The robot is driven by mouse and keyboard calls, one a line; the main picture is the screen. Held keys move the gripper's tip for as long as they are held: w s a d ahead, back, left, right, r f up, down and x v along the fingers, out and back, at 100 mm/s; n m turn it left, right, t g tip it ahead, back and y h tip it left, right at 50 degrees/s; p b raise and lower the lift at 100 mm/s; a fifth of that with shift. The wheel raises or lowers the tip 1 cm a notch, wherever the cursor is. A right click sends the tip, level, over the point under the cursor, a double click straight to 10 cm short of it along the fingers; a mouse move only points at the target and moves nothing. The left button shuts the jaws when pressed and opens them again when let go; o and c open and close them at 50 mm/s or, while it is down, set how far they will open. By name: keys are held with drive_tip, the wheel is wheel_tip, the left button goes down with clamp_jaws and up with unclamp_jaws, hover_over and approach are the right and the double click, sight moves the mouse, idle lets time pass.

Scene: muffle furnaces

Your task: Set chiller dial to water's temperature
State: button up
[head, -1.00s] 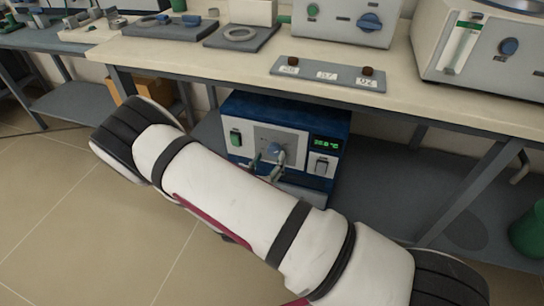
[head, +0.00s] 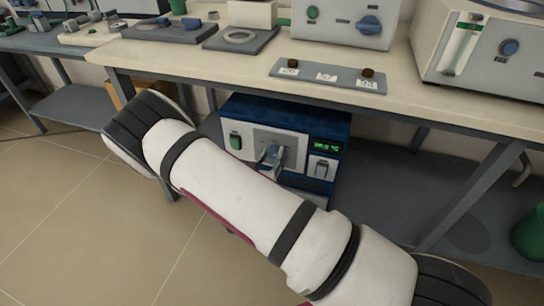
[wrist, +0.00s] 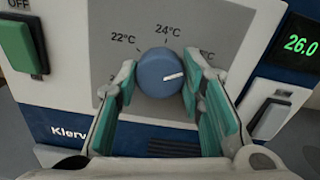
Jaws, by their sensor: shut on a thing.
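The chiller (head: 285,125) is a blue and white box on the shelf under the bench. Its blue dial (wrist: 160,73) sits on a grey panel marked 22°C and 24°C, with other marks partly hidden by my fingers. The dial's white pointer is to the right and slightly up, past 24°C. The green display (wrist: 299,45) reads 26.0 in the wrist view and is too small to read surely in the head view. My gripper (wrist: 160,88) is shut on the dial, one teal-padded finger on each side. In the head view my gripper (head: 271,157) is at the chiller's front.
A green switch (wrist: 28,45) is left of the panel and a grey rocker switch (wrist: 270,117) is below the display. The bench (head: 440,98) overhangs the chiller and holds a grey plate with two brown knobs (head: 330,76). A green bin (head: 528,235) stands right.

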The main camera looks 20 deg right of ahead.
drive_tip(key=n+p, duration=0.2)
drive_tip(key=shift+r+n, duration=0.1)
drive_tip(key=shift+n, duration=0.3)
drive_tip(key=n+p, duration=0.2)
drive_tip(key=n, duration=0.1)
drive_tip(key=shift+n+p, duration=0.3)
drive_tip(key=shift+p, duration=0.05)
drive_tip(key=n+p, duration=0.2)
drive_tip(key=n, duration=0.3)
drive_tip(key=shift+n, duration=0.3)
drive_tip(key=o, duration=1.1)
drive_tip(key=shift+o, duration=0.2)
drive_tip(key=shift+s, duration=0.1)
drive_tip(key=v, duration=1.2)
